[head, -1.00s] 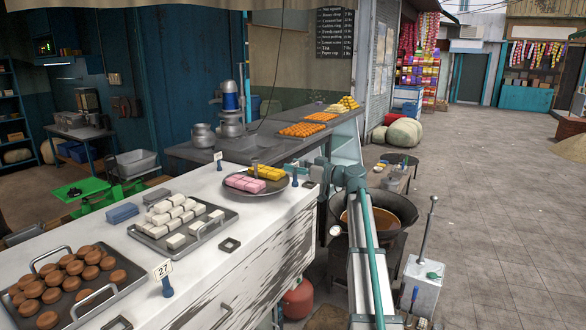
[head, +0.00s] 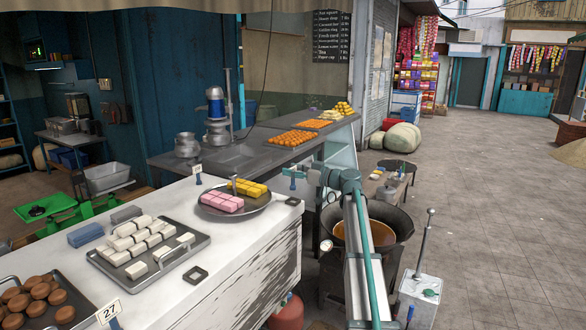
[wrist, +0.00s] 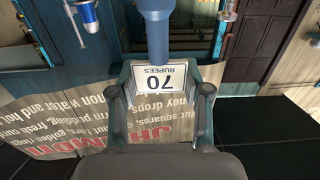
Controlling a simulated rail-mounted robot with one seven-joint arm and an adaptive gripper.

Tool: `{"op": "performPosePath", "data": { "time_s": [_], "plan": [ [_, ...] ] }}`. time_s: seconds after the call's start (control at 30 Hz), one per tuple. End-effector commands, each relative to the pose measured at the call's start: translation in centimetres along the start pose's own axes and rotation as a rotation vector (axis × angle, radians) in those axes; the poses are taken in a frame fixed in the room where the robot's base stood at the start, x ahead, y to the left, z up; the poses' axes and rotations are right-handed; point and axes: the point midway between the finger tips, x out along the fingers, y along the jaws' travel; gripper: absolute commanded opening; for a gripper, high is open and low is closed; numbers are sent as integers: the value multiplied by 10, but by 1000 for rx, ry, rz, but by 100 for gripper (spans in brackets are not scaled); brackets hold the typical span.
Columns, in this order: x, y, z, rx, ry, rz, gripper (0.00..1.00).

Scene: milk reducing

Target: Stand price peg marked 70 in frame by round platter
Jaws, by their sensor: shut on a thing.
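My gripper (wrist: 160,98) is shut on the price peg (wrist: 174,77), whose white card reads 70 RUPEES upside down in the wrist view. Its blue post points to the top of that view. In the head view my gripper (head: 293,173) is small, past the right edge of the round platter (head: 210,211), and the peg's details are hard to make out. The platter carries pink and yellow sweets on the white counter. A small dark square frame (head: 294,202) lies empty on the counter to the platter's right, below my gripper in the picture.
A second empty square frame (head: 196,275) lies by the tray of white sweets (head: 190,259). Another price peg (head: 197,172) stands behind the platter, and a peg marked 27 (head: 109,312) stands at the front. A large pan (head: 398,224) is beside the counter at right.

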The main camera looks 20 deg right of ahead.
Motion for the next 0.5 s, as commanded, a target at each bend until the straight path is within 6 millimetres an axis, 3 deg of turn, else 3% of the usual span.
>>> {"op": "performPosePath", "data": {
  "time_s": [0.5],
  "plan": [
    [0,0,40,0,1,0,14]
  ]
}}
